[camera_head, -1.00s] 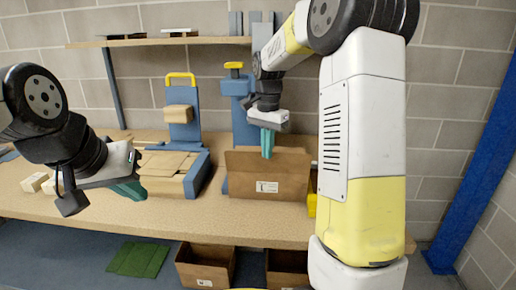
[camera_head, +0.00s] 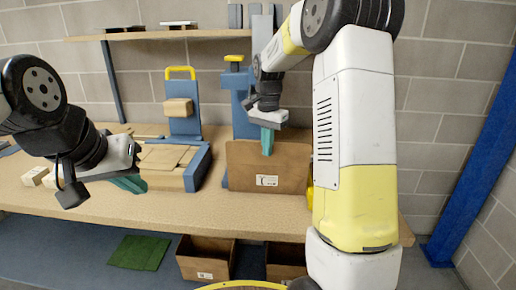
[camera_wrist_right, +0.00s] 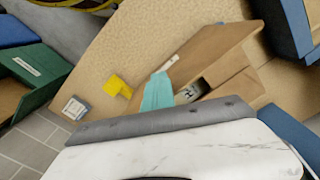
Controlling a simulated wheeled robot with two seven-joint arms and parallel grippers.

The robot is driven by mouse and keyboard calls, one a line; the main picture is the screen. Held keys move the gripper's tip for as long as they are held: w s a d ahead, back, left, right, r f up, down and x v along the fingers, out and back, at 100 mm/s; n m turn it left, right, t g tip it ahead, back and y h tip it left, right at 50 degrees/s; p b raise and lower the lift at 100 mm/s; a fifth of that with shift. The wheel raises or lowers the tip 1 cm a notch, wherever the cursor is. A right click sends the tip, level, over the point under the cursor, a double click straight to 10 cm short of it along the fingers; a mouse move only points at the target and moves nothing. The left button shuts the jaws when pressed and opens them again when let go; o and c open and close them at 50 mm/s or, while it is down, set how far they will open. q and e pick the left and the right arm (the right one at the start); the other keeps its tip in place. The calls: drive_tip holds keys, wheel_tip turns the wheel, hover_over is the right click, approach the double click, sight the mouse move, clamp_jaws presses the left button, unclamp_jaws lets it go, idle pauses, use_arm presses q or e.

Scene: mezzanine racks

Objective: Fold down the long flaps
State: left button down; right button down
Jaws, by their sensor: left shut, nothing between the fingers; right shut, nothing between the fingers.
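A brown carton (camera_head: 245,175) with a white label on its front stands on the bench, right of centre. In the right wrist view its panels (camera_wrist_right: 215,50) show tilted, with a gap beside a label. Which flaps are up or down is hard to tell. My right gripper (camera_head: 267,152) is shut, pointing down, its teal fingers overlapping the carton's upper edge in the head view; contact is unclear. The fingers also show in the wrist view (camera_wrist_right: 160,78). My left gripper (camera_head: 138,186) is shut and empty, left of the carton over the bench front.
Flat cardboard (camera_head: 163,157) lies in a blue-grey holder left of the carton. A blue stand with a yellow handle (camera_head: 181,73) rises behind. Open cartons (camera_head: 205,262) and a green sheet (camera_head: 139,252) are below the bench (camera_head: 150,208). A yellow item (camera_wrist_right: 117,86) lies beside the carton.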

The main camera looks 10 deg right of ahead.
drive_tip(key=shift+w+d, duration=0.7)
drive_tip(key=shift+w, duration=1.65)
wheel_tip(320, 180, up, 7)
drive_tip(key=shift+s, duration=0.1)
